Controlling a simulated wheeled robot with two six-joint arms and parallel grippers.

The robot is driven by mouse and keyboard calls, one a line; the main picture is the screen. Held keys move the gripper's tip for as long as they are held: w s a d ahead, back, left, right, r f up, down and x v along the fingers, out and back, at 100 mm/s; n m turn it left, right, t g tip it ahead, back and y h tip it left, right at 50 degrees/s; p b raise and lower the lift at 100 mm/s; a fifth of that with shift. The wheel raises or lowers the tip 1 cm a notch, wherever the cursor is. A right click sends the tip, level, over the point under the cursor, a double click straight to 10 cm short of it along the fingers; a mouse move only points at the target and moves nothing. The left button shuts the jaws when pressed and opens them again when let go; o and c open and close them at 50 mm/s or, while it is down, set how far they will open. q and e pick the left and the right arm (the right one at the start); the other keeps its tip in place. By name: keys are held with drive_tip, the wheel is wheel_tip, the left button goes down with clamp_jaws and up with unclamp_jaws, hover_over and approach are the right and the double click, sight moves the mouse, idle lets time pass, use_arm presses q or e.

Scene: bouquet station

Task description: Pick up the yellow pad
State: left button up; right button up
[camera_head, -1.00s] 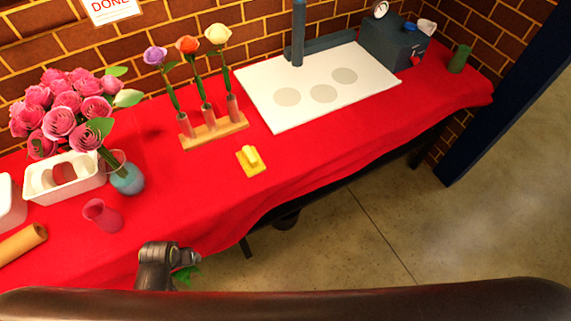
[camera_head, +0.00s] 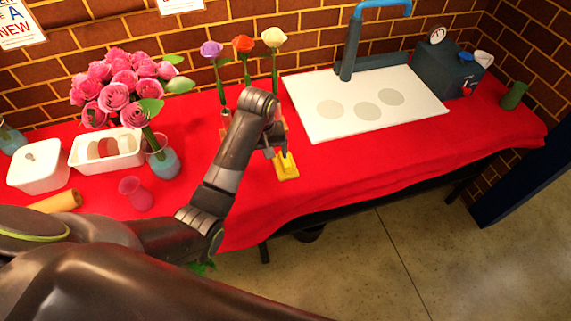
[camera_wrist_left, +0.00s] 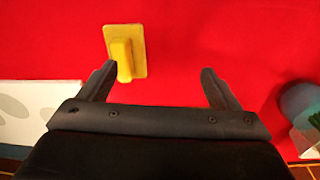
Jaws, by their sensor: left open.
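The yellow pad (camera_head: 287,167) lies on the red-covered table, a flat yellow square with a raised grip on top. In the left wrist view the pad (camera_wrist_left: 124,51) shows near the left fingertip, off to the left of the middle between the fingers. My left gripper (camera_head: 276,150) is just above and beside the pad, and its arm hides part of the flower stand. In the wrist view my left gripper (camera_wrist_left: 156,75) is open with nothing between its fingers. My right gripper is not in view.
A wooden stand holds a purple flower (camera_head: 211,49), an orange flower (camera_head: 243,44) and a cream flower (camera_head: 273,37) behind the gripper. A white board (camera_head: 345,85) lies to the right. Red cloth right of the pad is clear.

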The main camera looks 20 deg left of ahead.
use_arm(q)
wheel_tip(320, 180, up, 8)
drive_tip(key=n, duration=0.1)
hover_over(285, 161)
drive_tip(key=w, duration=0.2)
drive_tip(key=shift+g, duration=0.4)
wheel_tip(285, 161, down, 11)
drive_tip(key=shift+s+f+b, duration=0.1)
drive_tip(key=shift+f+b, duration=0.1)
drive_tip(key=shift+b, duration=0.7)
drive_tip(key=shift+s+a+f, duration=0.15)
drive_tip(key=shift+f, duration=1.4)
drive_tip(key=shift+s+a+f, duration=0.1)
drive_tip(key=shift+f, duration=1.4)
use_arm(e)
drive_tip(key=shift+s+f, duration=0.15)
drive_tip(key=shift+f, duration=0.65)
use_arm(q)
drive_tip(key=c, duration=1.2)
wheel_tip(285, 161, up, 10)
drive_tip(key=shift+r+p, duration=0.1)
drive_tip(key=shift+p, duration=0.2)
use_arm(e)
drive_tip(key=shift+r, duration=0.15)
use_arm(q)
drive_tip(key=shift+a, duration=0.1)
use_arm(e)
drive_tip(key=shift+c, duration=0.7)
